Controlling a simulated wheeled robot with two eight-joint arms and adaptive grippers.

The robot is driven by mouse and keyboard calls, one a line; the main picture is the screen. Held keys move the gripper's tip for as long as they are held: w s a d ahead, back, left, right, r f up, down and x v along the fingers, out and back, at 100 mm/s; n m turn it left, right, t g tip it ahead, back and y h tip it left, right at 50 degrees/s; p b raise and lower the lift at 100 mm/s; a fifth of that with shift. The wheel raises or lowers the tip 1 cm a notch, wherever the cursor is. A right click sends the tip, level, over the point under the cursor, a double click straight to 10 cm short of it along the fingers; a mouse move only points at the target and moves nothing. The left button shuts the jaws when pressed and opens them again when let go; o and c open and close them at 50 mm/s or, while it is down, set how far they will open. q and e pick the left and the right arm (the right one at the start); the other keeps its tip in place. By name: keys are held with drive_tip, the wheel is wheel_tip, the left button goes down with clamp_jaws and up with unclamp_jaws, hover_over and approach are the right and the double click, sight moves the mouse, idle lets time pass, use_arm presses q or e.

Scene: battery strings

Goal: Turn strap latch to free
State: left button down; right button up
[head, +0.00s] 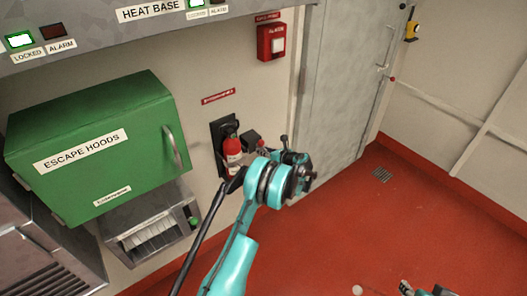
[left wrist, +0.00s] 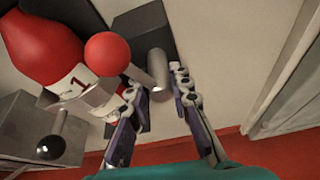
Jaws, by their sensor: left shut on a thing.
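A red fire extinguisher (head: 233,153) hangs upright against a dark wall bracket (head: 218,133). It also shows at the upper left of the left wrist view (left wrist: 35,45), with a grey strap (left wrist: 85,100) around it. The strap latch has a red ball knob (left wrist: 107,53) and a grey cylindrical part (left wrist: 158,70) in front of a dark block (left wrist: 143,28). My left gripper (left wrist: 160,92) has its fingers on either side of the latch and is shut on it. The exact contact is partly hidden. My right gripper (head: 425,290) shows only at the bottom edge.
A green escape hoods cabinet (head: 95,145) and a dispenser (head: 150,230) stand left of the extinguisher. A red alarm box (head: 271,42) is on the wall above. A grey door (head: 345,80) is to the right. The red floor (head: 400,220) is clear there.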

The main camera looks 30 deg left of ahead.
use_arm(q)
drive_tip(key=m+g+y, duration=0.1)
drive_tip(key=m+g, duration=0.1)
drive_tip(key=m, duration=0.1)
drive_tip(key=shift+s+a+r, duration=0.1)
drive_tip(key=shift+r, duration=0.05)
drive_tip(key=shift+m, duration=0.3)
drive_tip(key=shift+r, duration=0.1)
idle(0.4)
drive_tip(key=c, duration=1.3)
unclamp_jaws()
drive_tip(key=shift+d, duration=0.4)
drive_tip(key=v, duration=1.1)
drive_tip(key=shift+d, duration=0.2)
